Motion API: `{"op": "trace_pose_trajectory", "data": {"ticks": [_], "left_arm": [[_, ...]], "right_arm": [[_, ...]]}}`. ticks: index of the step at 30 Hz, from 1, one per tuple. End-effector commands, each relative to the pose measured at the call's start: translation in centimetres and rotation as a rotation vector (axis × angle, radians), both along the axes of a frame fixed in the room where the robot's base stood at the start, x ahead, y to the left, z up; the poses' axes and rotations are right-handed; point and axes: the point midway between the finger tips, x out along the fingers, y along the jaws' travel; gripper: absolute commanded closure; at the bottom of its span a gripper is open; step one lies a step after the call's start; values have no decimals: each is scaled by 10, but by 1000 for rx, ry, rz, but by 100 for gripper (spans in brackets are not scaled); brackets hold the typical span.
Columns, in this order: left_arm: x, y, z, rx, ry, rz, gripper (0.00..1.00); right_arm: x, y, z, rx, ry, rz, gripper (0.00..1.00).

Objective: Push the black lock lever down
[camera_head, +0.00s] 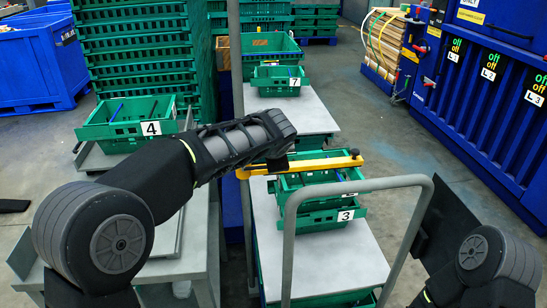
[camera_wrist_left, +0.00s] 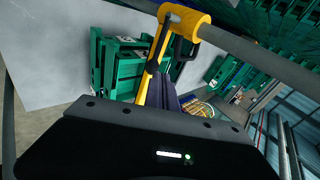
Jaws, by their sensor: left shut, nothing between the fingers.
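My right gripper is out of view.
Green crates numbered 3 (camera_head: 346,215), 4 (camera_head: 151,128) and 7 (camera_head: 294,82) stand on carts. A grey handle frame (camera_head: 420,181) rises at the front of the middle cart. Blue machinery (camera_head: 485,110) stands at the right. Open floor (camera_head: 385,125) lies between.

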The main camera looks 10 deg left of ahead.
Motion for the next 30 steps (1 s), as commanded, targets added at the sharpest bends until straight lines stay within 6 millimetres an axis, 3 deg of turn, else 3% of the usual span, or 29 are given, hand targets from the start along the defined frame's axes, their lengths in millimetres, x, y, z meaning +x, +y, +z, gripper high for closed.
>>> {"op": "trace_pose_trajectory", "data": {"ticks": [12, 18, 30], "left_arm": [[-56, -21, 61, -1, -3, -2, 100], [-66, -25, 71, 0, -1, -1, 100], [-67, -25, 72, 0, 0, 0, 100]], "right_arm": [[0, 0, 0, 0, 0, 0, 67], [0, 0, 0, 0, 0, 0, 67], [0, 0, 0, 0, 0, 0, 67]]}}
